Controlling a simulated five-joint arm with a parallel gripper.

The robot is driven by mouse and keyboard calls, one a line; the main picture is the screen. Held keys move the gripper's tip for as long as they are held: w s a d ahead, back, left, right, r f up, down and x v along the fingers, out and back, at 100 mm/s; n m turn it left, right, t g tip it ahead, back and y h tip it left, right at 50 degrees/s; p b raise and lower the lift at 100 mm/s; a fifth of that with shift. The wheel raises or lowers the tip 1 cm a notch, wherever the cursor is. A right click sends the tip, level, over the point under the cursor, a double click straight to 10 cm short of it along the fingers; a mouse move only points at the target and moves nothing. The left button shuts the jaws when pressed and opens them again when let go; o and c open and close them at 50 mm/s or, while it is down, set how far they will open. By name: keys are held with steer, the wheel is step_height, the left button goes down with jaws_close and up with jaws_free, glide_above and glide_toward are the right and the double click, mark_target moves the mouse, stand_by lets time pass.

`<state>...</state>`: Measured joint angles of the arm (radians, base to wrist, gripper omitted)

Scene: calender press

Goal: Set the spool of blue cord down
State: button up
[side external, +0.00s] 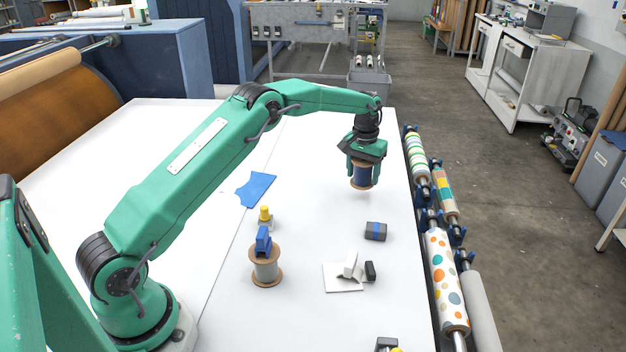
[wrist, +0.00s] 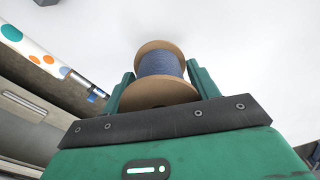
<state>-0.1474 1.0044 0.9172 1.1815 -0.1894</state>
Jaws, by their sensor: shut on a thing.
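The spool of blue cord (side external: 361,174) has tan end flanges and dark blue cord. My gripper (side external: 364,164) is shut on it and holds it upright toward the far right of the white table (side external: 318,133). In the side view a faint shadow lies below the spool, and it appears a little above the table. In the wrist view the spool (wrist: 158,75) sits between the two green fingers (wrist: 157,86), with its near flange toward the camera. Parts of the cord's sides are hidden by the fingers.
Patterned rolls (side external: 446,280) line the right edge. Table around the spool is clear.

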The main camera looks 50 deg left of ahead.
mark_target(361, 184)
steer(key=shift+w+a+f, duration=0.1)
steer(key=shift+a+f, duration=0.1)
steer(key=shift+a, duration=0.05)
steer(key=shift+f, duration=2)
steer(key=shift+f, duration=0.1)
steer(key=o, duration=1.1)
steer(key=r, duration=1.2)
steer(key=shift+s+d+r, duration=0.1)
steer(key=shift+s, duration=0.15)
